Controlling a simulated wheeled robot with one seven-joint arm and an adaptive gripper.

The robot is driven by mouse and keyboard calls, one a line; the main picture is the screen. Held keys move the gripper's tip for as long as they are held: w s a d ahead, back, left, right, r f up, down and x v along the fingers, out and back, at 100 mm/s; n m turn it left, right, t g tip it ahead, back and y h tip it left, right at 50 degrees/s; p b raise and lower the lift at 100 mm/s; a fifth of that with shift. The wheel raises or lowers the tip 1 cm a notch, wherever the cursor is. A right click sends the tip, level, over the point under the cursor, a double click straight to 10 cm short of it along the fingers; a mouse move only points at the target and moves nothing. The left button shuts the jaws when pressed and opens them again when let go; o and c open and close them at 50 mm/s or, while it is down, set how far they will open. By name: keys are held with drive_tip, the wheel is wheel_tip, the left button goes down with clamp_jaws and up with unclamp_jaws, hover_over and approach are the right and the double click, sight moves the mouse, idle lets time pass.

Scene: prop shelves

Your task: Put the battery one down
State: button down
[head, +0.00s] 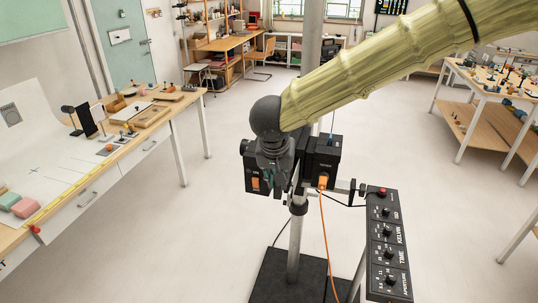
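My gripper (275,176), dark grey, hangs at the end of my arm near the middle of the head view, fingers pointing down. Its fingers overlap a black box with an orange patch (255,183), which looks like a battery unit. I cannot tell whether the fingers are closed on this box or only in front of it. A second black box (328,152) is just to the right, with an orange plug and cable (322,183) hanging from it. Both boxes are by the top of a metal stand (295,245). Parts of the boxes are hidden behind the gripper.
A black control panel (389,245) with knobs and a red button stands right of the stand, whose black base (272,280) is on the floor. A white-legged table (75,185) with props is at left, another prop table (490,88) at right.

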drive_tip(key=s+d+f+n, duration=0.1)
drive_tip(key=d+f, duration=0.3)
drive_tip(key=f, duration=0.5)
drive_tip(key=s+d+f, duration=0.3)
drive_tip(key=d+f, duration=0.1)
drive_tip(key=f, duration=0.6)
drive_tip(key=s+d+f+n+y, duration=0.1)
drive_tip(key=s+d+f, duration=0.1)
drive_tip(key=d+f, duration=0.3)
wheel_tip(320, 180, down, 4)
drive_tip(key=shift+f+n, duration=0.25)
drive_tip(key=shift+n, duration=0.05)
